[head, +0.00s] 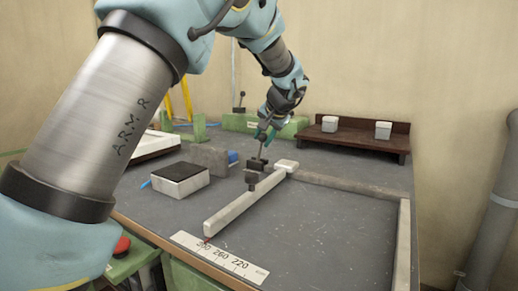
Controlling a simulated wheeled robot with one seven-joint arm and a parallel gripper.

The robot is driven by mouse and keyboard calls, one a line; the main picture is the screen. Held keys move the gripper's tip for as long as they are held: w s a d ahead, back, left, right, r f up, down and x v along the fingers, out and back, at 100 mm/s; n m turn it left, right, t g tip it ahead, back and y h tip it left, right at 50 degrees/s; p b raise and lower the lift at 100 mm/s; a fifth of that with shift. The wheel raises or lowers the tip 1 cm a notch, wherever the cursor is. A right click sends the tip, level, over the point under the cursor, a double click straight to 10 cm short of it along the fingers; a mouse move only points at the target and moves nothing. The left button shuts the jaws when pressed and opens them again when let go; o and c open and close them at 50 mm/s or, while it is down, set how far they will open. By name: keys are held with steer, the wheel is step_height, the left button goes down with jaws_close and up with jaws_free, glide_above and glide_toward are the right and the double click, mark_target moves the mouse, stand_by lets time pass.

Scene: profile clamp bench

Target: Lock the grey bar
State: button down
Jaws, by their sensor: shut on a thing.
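The grey bar (243,205) is a pale square profile lying on the dark bench top. It runs from the printed scale at the front edge back to a whitish block at its far end. A dark clamp (257,164) stands at the bar's far half, with a dark pad (251,180) at the bar; whether the pad presses on it I cannot tell. A thin lever (261,147) rises from the clamp, nearly upright. The fingers partly hide the lever's top.
A printed scale (218,258) lies at the front edge. A box with a black top (181,179) and a grey block (205,157) stand left of the bar. A brown shelf (355,140) with two white boxes is at the back. Grey rails (350,184) border open bench to the right.

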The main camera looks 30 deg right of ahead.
steer(key=shift+s+d+f+t+b, duration=0.2)
steer(key=shift+s+t+b, duration=0.15)
steer(key=shift+b, duration=0.3)
steer(key=shift+r, duration=0.1)
steer(key=c, duration=0.5)
jaws_free()
steer(key=v, duration=1)
steer(key=shift+s+d+r+b, duration=0.15)
steer(key=shift+s+r+b, duration=0.05)
steer(key=shift+s+b, duration=0.15)
